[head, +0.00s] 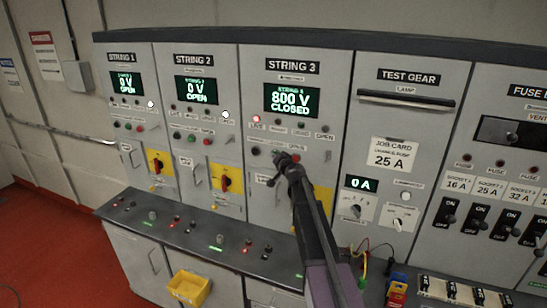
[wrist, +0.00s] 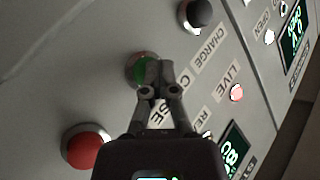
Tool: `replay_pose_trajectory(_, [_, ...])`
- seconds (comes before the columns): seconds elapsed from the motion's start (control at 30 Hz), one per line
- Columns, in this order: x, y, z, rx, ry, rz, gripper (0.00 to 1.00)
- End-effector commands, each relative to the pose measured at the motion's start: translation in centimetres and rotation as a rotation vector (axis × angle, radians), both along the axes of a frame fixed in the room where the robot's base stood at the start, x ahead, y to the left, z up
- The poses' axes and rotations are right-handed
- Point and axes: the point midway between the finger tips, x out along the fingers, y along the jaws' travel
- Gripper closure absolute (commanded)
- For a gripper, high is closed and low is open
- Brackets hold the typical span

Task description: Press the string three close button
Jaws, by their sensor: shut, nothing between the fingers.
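The string 3 panel (head: 300,80) stands in the middle of the head view. Its display (head: 291,100) reads "800 V CLOSED", and a red lamp (head: 256,119) is lit; in the wrist view the red lamp (wrist: 237,92) is by the "LIVE" label. The green close button (wrist: 139,68) shows beside a partly covered label reading "C…SE". My gripper (wrist: 160,85) is shut and empty, its fingertips overlapping the green button's edge; I cannot tell whether they touch it. In the head view my gripper (head: 284,160) is at the string 3 button row and hides the green button.
A black button (wrist: 195,15) and a red button (wrist: 85,147) flank the green one. String 1 (head: 122,58) and string 2 (head: 193,60) displays read "0 V OPEN". A desk ledge (head: 130,215) with small controls juts out below. A yellow bin (head: 188,288) hangs under it.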

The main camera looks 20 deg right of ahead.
Motion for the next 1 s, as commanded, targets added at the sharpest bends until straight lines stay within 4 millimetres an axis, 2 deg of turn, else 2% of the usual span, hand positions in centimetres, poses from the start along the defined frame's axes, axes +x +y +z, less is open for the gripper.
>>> replay_pose_trajectory(0.57, [-0.3, 0.0, -0.1, -0.001, -0.002, -0.006, 1.0])
replay_pose_trajectory(1.0, [-2.6, 1.7, -0.1, -0.001, -0.001, -0.003, 1.0])
